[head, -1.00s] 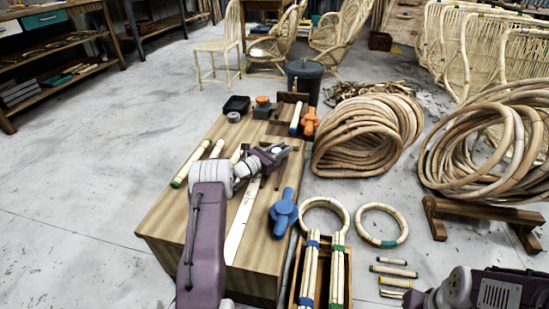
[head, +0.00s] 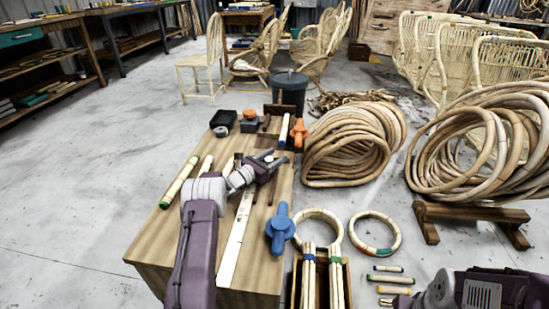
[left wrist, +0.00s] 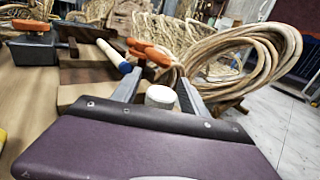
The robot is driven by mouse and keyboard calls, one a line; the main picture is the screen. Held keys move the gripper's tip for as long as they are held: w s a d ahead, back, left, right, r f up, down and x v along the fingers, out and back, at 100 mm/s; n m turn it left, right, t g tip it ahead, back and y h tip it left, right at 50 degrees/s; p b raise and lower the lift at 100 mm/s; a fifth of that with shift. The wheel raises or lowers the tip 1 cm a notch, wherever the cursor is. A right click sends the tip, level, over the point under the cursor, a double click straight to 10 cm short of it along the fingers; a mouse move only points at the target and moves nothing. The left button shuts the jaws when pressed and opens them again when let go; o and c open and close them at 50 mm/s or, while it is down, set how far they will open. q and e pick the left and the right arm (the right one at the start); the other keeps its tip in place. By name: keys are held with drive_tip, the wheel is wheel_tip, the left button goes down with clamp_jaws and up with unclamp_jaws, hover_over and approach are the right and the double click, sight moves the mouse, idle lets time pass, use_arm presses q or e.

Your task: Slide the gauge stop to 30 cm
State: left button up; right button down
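A long white ruler strip (head: 235,245) lies along the wooden bench (head: 160,255). My left gripper (head: 270,159) is low over the bench, beyond the far end of the visible strip. In the left wrist view its two fingers (left wrist: 158,90) are apart, with a pale round-topped peg (left wrist: 160,97) between them. I cannot tell whether the fingers touch the peg, or whether it belongs to the gauge stop. The gripper hides part of the bench there. My right arm is at the lower right; its gripper (head: 398,300) is barely visible.
An orange clamp (head: 299,132) is at the bench's far right and a blue clamp (head: 280,229) at its right edge. Rattan poles (head: 180,182) lie left of my arm. Rattan coils (head: 350,145) stand on the floor to the right.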

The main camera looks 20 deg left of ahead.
sight(266, 162)
use_arm(q)
drive_tip(key=p+v, duration=0.5)
drive_tip(key=v, duration=0.3)
drive_tip(key=shift+a+r+p, duration=0.1)
drive_tip(key=shift+r+p, duration=0.1)
drive_tip(key=shift+p, duration=0.1)
drive_tip(key=shift+s+a+f, duration=0.15)
drive_tip(key=shift+s, duration=0.35)
